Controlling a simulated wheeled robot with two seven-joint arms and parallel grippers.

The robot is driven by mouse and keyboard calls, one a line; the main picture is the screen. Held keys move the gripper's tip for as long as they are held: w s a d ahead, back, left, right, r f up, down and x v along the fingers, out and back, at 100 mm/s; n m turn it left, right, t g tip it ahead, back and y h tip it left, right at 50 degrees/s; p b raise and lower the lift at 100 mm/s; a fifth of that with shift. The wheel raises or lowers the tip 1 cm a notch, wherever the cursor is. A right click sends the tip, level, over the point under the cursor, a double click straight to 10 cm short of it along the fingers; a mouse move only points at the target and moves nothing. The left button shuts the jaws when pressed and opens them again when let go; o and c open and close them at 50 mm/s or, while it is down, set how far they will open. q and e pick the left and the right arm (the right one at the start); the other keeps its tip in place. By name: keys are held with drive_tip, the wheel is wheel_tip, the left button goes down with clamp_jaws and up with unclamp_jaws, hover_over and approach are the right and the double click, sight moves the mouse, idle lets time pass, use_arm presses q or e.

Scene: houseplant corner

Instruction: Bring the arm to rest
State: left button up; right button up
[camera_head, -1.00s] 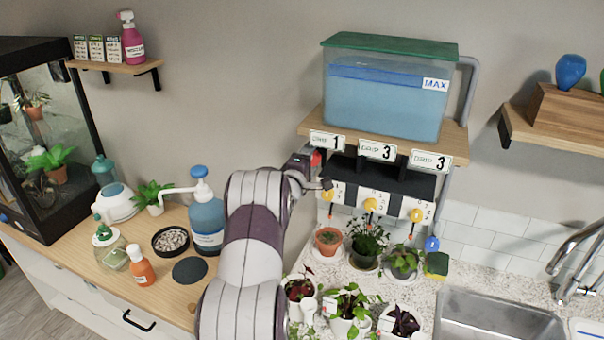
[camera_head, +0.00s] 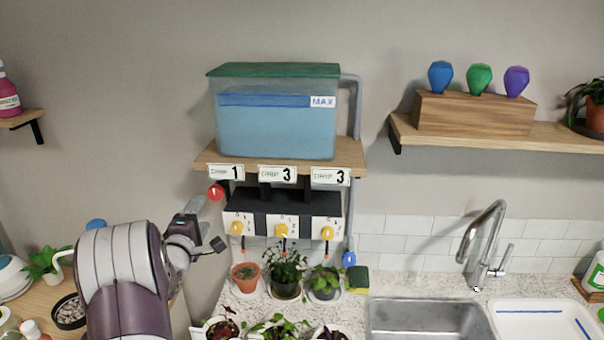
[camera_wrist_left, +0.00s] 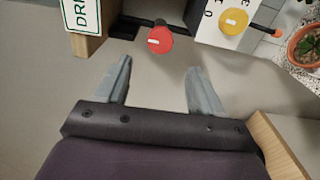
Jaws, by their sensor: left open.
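My left arm comes in from the lower left in the head view. Its gripper (camera_head: 208,224) is to the left of the drip unit (camera_head: 282,224), apart from it. In the left wrist view the two fingers (camera_wrist_left: 160,88) stand wide apart with nothing between them. A red knob (camera_wrist_left: 159,39) is just beyond the fingertips, and it also shows in the head view (camera_head: 216,192). Yellow dials (camera_head: 281,230) sit on the front of the drip unit. One yellow dial also shows in the left wrist view (camera_wrist_left: 233,21). My right gripper is in neither view.
A water tank (camera_head: 275,125) with a green lid stands on a wooden shelf (camera_head: 205,163) above the unit. Potted plants (camera_head: 285,280) stand below it. A sink (camera_head: 425,320) and a faucet (camera_head: 480,245) are at the right. Open wall lies left of the tank.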

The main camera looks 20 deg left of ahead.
use_arm(q)
drive_tip(key=shift+d, duration=0.1)
drive_tip(key=s+d+f+m+g+h, duration=0.2)
drive_tip(key=d+f+m+g, duration=0.3)
drive_tip(key=d, duration=0.5)
drive_tip(key=s+d+f+m+g+h, duration=0.1)
drive_tip(key=s+d+f+m+g, duration=0.15)
drive_tip(key=d+f+m, duration=0.5)
drive_tip(key=s+d+f+m+g+h, duration=0.1)
drive_tip(key=s+d+m+g+h, duration=0.1)
drive_tip(key=s+d+m+g, duration=0.6)
drive_tip(key=s+d+m, duration=0.1)
drive_tip(key=s+d, duration=0.5)
drive_tip(key=s, duration=0.3)
drive_tip(key=shift+s+d+f+h, duration=0.15)
drive_tip(key=shift+s+f+h, duration=0.15)
drive_tip(key=shift+s, duration=0.05)
drive_tip(key=shift+m, duration=0.25)
